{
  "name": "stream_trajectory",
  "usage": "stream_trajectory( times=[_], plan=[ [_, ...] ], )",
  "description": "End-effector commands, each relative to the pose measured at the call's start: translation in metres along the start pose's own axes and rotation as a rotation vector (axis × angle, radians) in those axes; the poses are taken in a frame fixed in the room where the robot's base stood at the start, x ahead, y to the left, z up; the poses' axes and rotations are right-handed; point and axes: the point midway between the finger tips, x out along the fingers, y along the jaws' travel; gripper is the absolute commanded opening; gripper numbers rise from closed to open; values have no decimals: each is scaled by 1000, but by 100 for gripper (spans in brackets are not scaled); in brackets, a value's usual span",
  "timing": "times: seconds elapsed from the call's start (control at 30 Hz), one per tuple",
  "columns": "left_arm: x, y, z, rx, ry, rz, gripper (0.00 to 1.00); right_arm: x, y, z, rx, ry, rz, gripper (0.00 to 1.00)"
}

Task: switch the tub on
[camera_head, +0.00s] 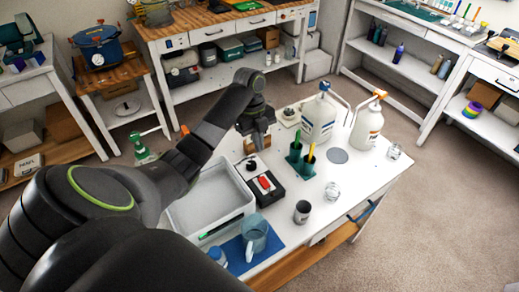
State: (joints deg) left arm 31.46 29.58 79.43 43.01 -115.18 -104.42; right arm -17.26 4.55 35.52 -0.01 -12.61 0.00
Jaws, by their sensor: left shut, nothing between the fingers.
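The tub (178,218) is a pale grey, open rectangular box on the left part of the white worktable (318,208). A small green strip shows on its front rim. Beside it on the right is a black box with a red switch (265,185) on top and a small dark knob. I cannot tell which way the switch is set. My left gripper (257,148) points down behind the black box, above the table, apart from the switch. It is shut and empty. My left arm hides part of the tub's left side. My right gripper is not in view.
Two white jugs with pumps (319,119) stand at the back right. A green holder (300,160) with upright tools stands right of the black box. A blue cup (255,233) on a blue mat and a dark cup (302,211) stand in front. The table's right front is mostly clear.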

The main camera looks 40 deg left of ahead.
Motion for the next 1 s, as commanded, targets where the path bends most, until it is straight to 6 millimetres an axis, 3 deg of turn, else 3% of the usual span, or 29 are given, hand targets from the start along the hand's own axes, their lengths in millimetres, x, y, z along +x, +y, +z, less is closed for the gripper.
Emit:
stream_trajectory(
  times=[0.1, 0.57, 0.8, 1.0],
  plan=[
    [22, 0, 1, 0, 1, 0, 0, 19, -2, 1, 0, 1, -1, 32],
    [91, 0, 0, 0, 2, 1, 0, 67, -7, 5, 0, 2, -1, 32],
    [116, 0, 11, -2, 1, 2, 0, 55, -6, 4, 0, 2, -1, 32],
    [124, 0, 14, 0, 0, 0, 0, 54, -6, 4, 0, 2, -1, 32]
  ],
)
